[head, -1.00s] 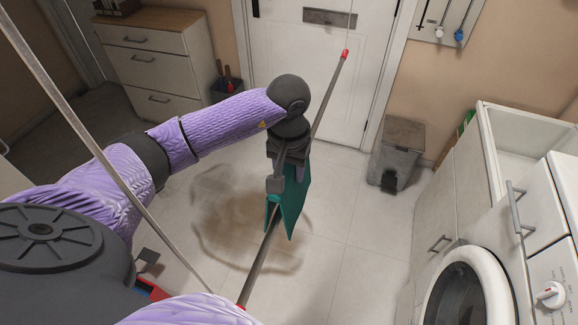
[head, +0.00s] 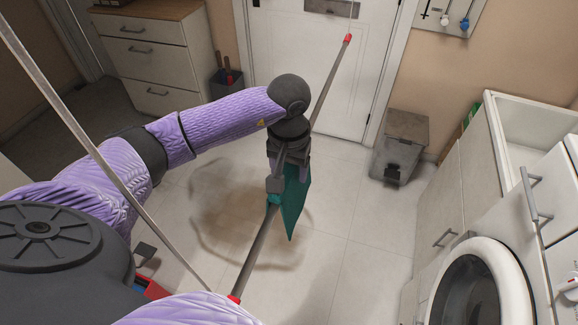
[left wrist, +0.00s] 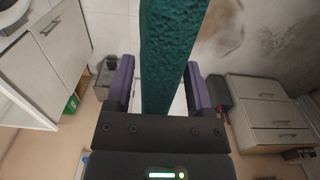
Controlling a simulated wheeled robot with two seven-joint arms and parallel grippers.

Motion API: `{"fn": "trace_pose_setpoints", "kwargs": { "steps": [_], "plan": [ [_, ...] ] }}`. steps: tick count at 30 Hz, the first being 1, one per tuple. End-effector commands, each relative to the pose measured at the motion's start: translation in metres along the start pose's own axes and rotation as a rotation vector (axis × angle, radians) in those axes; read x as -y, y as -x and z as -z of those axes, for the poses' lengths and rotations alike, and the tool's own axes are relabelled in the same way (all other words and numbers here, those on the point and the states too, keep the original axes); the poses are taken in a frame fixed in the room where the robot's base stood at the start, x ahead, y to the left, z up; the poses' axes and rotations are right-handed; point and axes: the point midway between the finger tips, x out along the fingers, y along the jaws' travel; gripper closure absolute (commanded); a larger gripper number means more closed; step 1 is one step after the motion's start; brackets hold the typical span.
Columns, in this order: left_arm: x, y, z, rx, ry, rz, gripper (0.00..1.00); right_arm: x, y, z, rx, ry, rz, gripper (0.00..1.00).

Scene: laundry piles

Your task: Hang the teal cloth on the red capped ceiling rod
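The teal cloth (head: 294,205) lies over the red capped rod (head: 258,245), with a large part hanging on the rod's right side and a small bit showing at its left. The rod slants from a near red cap to a far red cap (head: 348,38). My left gripper (head: 277,187) is right above the cloth and rod, hiding part of both. In the left wrist view the cloth (left wrist: 168,50) runs between the fingers (left wrist: 160,92), which stand apart with narrow gaps beside it. My right gripper is not in view.
Thin hanger lines hold the rod. A washing machine (head: 478,290) and a sink cabinet (head: 455,200) stand at the right. A pedal bin (head: 400,145) is by the door (head: 300,60), and drawers (head: 155,65) are at the back left. The floor under the cloth is open, with a brown stain.

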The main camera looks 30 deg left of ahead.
Motion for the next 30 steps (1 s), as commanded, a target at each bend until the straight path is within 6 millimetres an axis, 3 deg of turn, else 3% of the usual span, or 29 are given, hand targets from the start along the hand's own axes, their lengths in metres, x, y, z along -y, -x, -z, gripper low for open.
{"fn": "trace_pose_setpoints", "kwargs": {
  "steps": [1, 3, 11, 21, 25, 30],
  "plan": [
    [0.0, 0.0, 0.0, 0.0, 0.0, 0.0, 0.2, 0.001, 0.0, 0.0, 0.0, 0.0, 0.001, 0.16],
    [0.0, 0.0, 0.0, 0.0, 0.0, 0.0, 0.11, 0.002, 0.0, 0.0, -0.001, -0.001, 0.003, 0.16],
    [0.0, 0.005, 0.0, -0.001, 0.0, 0.0, 0.11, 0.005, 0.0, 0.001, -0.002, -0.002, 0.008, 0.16],
    [0.0, 0.083, 0.001, -0.004, -0.001, -0.001, 0.11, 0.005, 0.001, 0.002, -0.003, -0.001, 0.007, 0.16],
    [0.0, 0.097, 0.0, -0.002, 0.0, 0.0, 0.11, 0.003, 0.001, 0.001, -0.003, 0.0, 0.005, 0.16],
    [0.0, 0.1, 0.0, 0.001, 0.0, 0.001, 0.11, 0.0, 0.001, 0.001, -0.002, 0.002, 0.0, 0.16]
  ]
}}
